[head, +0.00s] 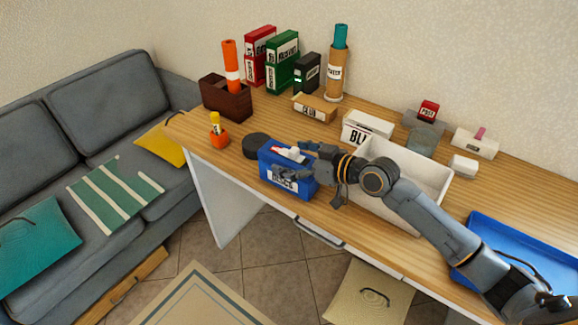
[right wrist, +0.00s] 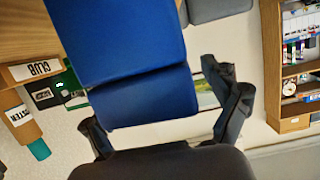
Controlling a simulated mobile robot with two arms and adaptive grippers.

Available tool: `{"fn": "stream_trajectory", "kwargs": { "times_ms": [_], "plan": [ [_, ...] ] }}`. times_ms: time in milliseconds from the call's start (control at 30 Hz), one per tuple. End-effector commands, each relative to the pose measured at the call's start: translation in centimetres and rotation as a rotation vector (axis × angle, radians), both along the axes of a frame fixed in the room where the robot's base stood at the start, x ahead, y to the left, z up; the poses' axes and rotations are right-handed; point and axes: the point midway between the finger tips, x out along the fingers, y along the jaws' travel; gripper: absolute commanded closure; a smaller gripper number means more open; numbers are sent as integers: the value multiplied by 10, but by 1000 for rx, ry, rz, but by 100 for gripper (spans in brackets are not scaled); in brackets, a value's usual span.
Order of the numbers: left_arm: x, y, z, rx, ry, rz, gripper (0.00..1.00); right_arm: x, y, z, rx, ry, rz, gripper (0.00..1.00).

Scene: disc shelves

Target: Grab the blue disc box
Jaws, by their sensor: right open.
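The blue disc box (head: 268,176) stands near the front edge of the wooden desk, with a white label on its front face and white and red items showing at its top. In the right wrist view the blue box (right wrist: 125,45) fills the upper middle, very close. My right gripper (head: 293,160) reaches over the box from the right, covering part of its top and front. Its fingers are spread, and in the right wrist view the gripper (right wrist: 155,100) has the box between them. Whether a finger touches the box is unclear. My left gripper is not in view.
A white open bin (head: 433,170) stands right of the box, partly under my right arm. A dark round object (head: 256,145) sits close behind-left. A white labelled box (head: 368,125) and green binder (head: 283,62) stand farther back. A blue tray (head: 490,225) lies at the right.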

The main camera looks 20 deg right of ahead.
Motion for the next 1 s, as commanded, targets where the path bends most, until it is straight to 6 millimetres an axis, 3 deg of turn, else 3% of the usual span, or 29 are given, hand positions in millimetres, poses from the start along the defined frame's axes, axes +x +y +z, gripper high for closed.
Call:
{"fn": "stream_trajectory", "kwargs": {
  "times_ms": [133, 333, 667, 1000],
  "plan": [
    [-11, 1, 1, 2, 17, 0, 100, 7, 6, -3, -1, 1, 0, 13],
    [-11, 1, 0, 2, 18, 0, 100, 7, 6, -4, -1, 2, 1, 13],
    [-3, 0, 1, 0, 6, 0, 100, 6, 6, -5, -1, 3, 1, 80],
    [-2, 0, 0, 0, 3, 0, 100, 6, 6, -2, -1, 3, 2, 82]
  ]
}}
